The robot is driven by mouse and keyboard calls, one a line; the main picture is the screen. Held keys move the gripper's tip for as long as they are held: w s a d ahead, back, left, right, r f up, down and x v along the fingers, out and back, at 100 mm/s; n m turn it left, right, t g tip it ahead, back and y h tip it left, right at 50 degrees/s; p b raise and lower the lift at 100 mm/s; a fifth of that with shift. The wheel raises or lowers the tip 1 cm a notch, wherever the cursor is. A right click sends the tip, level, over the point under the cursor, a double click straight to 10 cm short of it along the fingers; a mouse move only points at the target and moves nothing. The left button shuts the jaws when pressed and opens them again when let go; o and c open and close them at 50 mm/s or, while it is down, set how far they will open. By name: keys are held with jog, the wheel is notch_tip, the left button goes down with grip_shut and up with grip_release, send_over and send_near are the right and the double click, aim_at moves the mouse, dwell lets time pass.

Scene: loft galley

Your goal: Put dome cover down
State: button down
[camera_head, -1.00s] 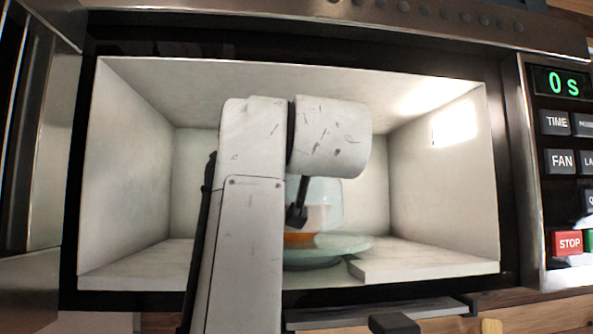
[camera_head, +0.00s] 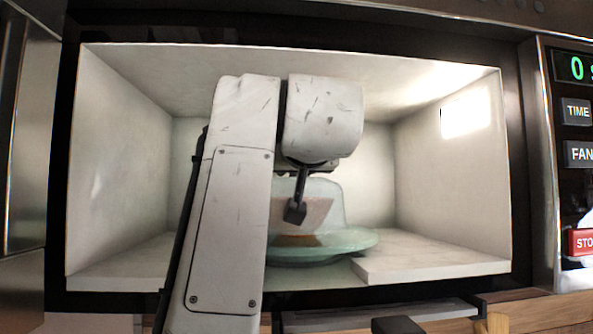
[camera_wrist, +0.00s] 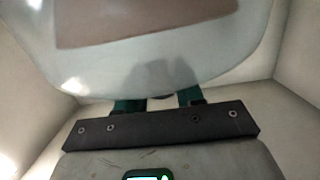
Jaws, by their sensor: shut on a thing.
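The clear dome cover (camera_head: 333,203) is inside the microwave, over a pale green glass plate (camera_head: 350,243). I cannot tell whether its lower rim touches the plate. Something pinkish-brown shows through the dome, and an orange-brown edge sits low on the plate. My gripper (camera_head: 296,211) is at the dome, partly hidden by my arm. In the wrist view my gripper (camera_wrist: 160,101) is shut on the dome cover, whose clear wall (camera_wrist: 200,75) fills the upper part. The part between the fingers is hard to make out.
The microwave's pale side walls (camera_head: 447,165) and ceiling enclose my arm. The control panel (camera_head: 573,155) is at the far right. Free room remains on both sides inside.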

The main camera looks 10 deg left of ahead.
jog(key=shift+f+b, duration=0.3)
jog(key=shift+f, duration=0.35)
jog(key=c, duration=0.7)
grip_release()
jog(key=shift+r, duration=0.1)
